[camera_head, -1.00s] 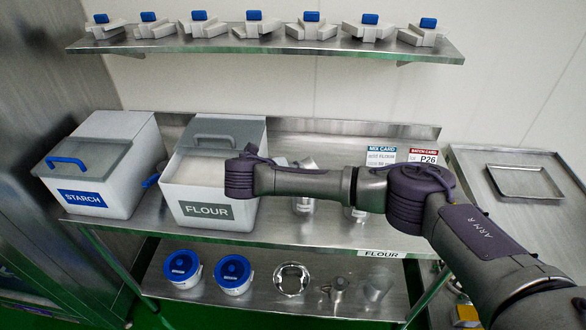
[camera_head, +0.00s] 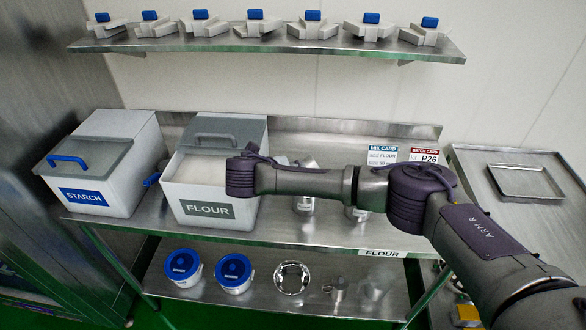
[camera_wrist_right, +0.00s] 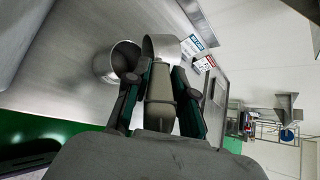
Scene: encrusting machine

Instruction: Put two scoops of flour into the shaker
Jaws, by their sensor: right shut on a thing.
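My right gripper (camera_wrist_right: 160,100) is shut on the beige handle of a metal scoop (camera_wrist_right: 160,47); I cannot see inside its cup. A round open metal vessel (camera_wrist_right: 105,65), perhaps the shaker, stands on the steel table left of the scoop in the right wrist view. In the head view my right arm reaches left across the table and hides the right gripper. The flour bin (camera_head: 181,207) is open with white flour (camera_head: 203,169) inside, and my arm's end overlaps its right side. Metal vessels (camera_head: 303,207) show partly below my arm. My left gripper is not in view.
The starch bin (camera_head: 110,203) stands left of the flour bin. Mix and batch cards (camera_head: 382,154) stand at the back right. A tray (camera_head: 525,182) lies on the right-hand table.

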